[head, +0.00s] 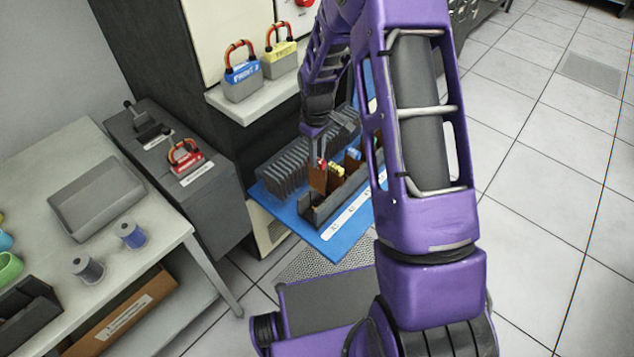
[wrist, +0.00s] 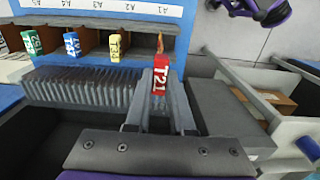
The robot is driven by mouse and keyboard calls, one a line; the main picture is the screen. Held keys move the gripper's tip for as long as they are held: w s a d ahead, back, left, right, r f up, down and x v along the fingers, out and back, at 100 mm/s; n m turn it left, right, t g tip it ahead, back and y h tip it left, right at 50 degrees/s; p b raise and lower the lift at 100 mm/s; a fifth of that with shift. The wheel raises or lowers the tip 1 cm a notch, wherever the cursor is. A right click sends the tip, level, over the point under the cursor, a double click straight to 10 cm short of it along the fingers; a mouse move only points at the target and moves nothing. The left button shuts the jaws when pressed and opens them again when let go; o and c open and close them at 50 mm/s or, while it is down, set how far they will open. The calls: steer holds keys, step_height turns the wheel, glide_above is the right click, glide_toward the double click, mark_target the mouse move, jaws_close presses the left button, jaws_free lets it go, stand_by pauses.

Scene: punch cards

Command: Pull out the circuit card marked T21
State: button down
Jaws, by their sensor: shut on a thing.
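The card marked T21 has a red tab with white lettering (wrist: 159,82). In the wrist view the tab stands between the two fingers of my gripper (wrist: 160,98), which is shut on it. In the head view my gripper (head: 319,153) points down over the blue tray, and the brown body of the T21 card (head: 317,179) shows below it. I cannot tell whether the card's lower edge is still inside its slot. Cards with a yellow tab (wrist: 115,46), a blue tab (wrist: 72,45) and a green tab (wrist: 32,42) stand in the row beside it.
The blue tray (head: 327,249) carries a dark slotted rack (head: 283,171) and a white label strip (wrist: 95,5). Padlock-like blocks, blue (head: 242,80) and yellow (head: 279,60), stand on a shelf behind. A grey table (head: 62,165) is at left. Tiled floor is clear at right.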

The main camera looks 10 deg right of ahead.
steer(key=shift+r+p, duration=0.45)
steer(key=shift+r, duration=1.7)
steer(key=shift+s, duration=0.1)
